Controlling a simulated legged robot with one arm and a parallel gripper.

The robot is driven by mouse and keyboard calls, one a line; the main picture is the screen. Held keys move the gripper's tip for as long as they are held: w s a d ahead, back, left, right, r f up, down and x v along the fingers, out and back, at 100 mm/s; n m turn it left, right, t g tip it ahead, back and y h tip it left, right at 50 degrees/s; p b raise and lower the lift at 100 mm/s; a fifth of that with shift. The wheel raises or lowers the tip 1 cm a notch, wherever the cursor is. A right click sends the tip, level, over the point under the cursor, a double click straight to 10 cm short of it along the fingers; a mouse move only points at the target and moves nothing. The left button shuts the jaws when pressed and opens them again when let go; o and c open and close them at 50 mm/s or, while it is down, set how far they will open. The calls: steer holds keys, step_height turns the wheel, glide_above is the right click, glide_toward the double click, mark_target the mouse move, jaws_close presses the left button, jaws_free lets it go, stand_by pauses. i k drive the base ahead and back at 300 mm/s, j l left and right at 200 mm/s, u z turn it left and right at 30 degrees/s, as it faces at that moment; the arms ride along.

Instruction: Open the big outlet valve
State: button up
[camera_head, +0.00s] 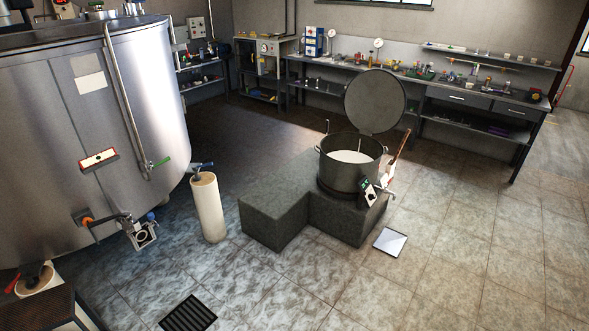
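A large steel tank (130,110) fills the left side. An outlet fitting (140,235) sticks out low on its front, with a squarish metal end facing me and a small blue part beside it. An orange part with a grey lever-like piece (86,220) sits just left of this fitting. I cannot tell from here whether the valve is open or shut. A red handle (14,281) shows low at the left edge. My gripper is not in view.
A stone block (275,217) carries a lidded pot (347,174). A dark floor grate (188,315) lies in front. A workbench (465,100) lines the back wall.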

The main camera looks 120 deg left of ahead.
mark_target(104, 221)
steer(key=u, duration=3.7)
steer(key=i+u, duration=0.1)
steer(key=u, duration=0.3)
steer(key=i+u, duration=0.1)
steer(key=u, duration=0.35)
steer(key=i+u, duration=0.1)
steer(key=u, duration=0.75)
steer(key=i+l+u, duration=0.1)
steer(key=i, duration=0.45)
steer(key=i+l+u, duration=0.1)
steer(key=i, duration=0.45)
steer(key=i+l+u, duration=0.1)
steer(key=i+l, duration=0.25)
steer(key=i, duration=0.15)
steer(key=i+l+u, duration=0.1)
steer(key=i+l, duration=0.15)
steer(key=i, duration=0.3)
steer(key=i+l+u, duration=0.1)
steer(key=i+l, duration=0.2)
steer(key=i, duration=0.2)
